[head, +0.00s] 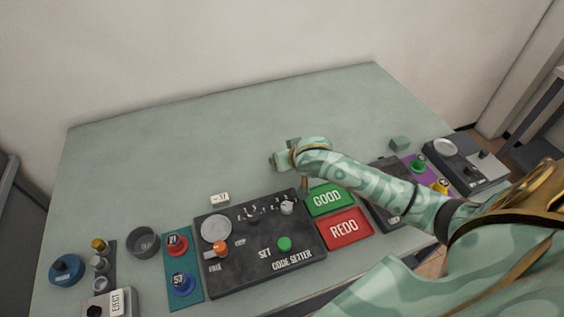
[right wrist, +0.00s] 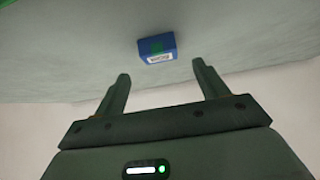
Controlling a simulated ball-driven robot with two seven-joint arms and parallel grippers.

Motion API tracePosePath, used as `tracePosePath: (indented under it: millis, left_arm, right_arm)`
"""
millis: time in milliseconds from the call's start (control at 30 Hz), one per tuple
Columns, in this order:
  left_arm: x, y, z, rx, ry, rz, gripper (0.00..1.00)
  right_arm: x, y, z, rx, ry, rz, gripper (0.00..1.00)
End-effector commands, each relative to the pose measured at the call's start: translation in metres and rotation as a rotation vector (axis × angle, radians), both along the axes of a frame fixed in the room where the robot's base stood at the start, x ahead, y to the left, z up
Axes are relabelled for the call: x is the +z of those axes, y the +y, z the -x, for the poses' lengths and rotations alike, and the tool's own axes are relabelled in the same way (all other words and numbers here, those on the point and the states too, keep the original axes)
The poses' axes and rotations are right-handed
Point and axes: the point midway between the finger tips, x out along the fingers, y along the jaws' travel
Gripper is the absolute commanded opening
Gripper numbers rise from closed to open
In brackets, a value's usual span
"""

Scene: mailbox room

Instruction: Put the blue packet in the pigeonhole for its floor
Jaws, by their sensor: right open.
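The blue packet (right wrist: 157,48) shows in the right wrist view. It has a green patch and a white label whose text is too small to read surely. It lies on the grey-green table beyond my right gripper's fingertips, roughly between them and apart from them. I cannot make it out in the head view, where my right arm and hand cover part of the table. My right gripper (right wrist: 161,82) is open and empty; in the head view its hand (head: 287,158) is above the middle of the table. No pigeonholes are in view. My left gripper is not in view.
The table (head: 180,140) is clear at the back and left. Along its front are a code setter panel (head: 260,265), a green GOOD pad (head: 327,199), a red REDO pad (head: 344,229), button panels and a dark cup (head: 143,241). A small block (head: 400,143) sits right.

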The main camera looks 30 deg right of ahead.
Motion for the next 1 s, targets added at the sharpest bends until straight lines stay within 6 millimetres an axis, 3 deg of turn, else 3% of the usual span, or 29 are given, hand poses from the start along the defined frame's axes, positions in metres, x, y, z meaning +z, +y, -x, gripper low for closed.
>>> tracePosePath:
  millis: [233, 567, 733, 1000]
  left_arm:
    - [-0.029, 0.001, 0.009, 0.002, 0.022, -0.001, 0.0]
    - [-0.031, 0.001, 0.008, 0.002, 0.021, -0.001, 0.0]
    - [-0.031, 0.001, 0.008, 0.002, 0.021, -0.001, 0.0]
    - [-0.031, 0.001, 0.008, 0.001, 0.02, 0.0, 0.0]
  right_arm:
    - [-0.037, -0.005, -0.023, -0.001, 0.003, 0.001, 0.73]
    - [-0.038, -0.007, -0.03, -0.001, 0.0, -0.001, 0.73]
    - [-0.038, -0.007, -0.03, -0.001, 0.001, -0.001, 0.25]
    - [-0.038, -0.007, -0.03, -0.001, 0.001, -0.001, 0.2]
